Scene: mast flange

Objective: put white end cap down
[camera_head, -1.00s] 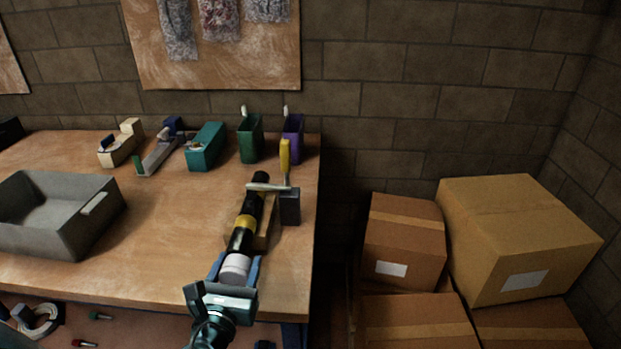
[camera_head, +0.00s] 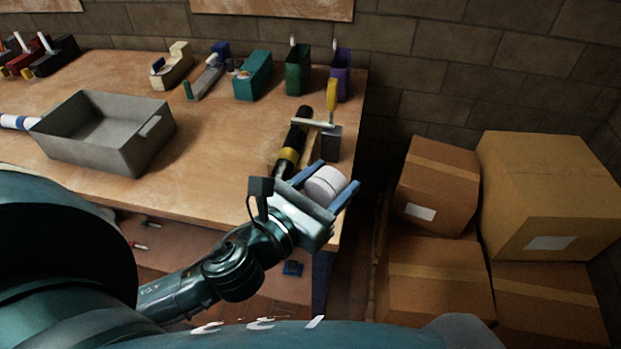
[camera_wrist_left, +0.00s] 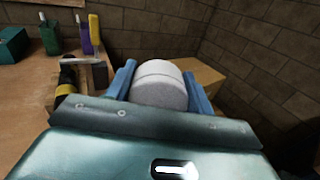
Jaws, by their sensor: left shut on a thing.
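The white end cap (camera_head: 326,186) is a short white cylinder between the blue fingers of my left gripper (camera_head: 328,188), which is shut on it. The gripper holds it near the front right corner of the workbench. In the left wrist view the white end cap (camera_wrist_left: 159,85) sits between the two blue fingers (camera_wrist_left: 160,88). The black mast with a yellow band (camera_head: 291,150) lies in a clamp behind the gripper, apart from the cap. Its near end is partly hidden by the gripper. My right gripper is not in view.
A grey open bin (camera_head: 105,130) stands on the workbench (camera_head: 212,140), left of the gripper. The clamp has a yellow handle (camera_head: 331,98). Teal (camera_head: 253,75), green (camera_head: 297,70) and purple (camera_head: 341,75) holders line the back. Cardboard boxes (camera_head: 550,190) stand right of the bench.

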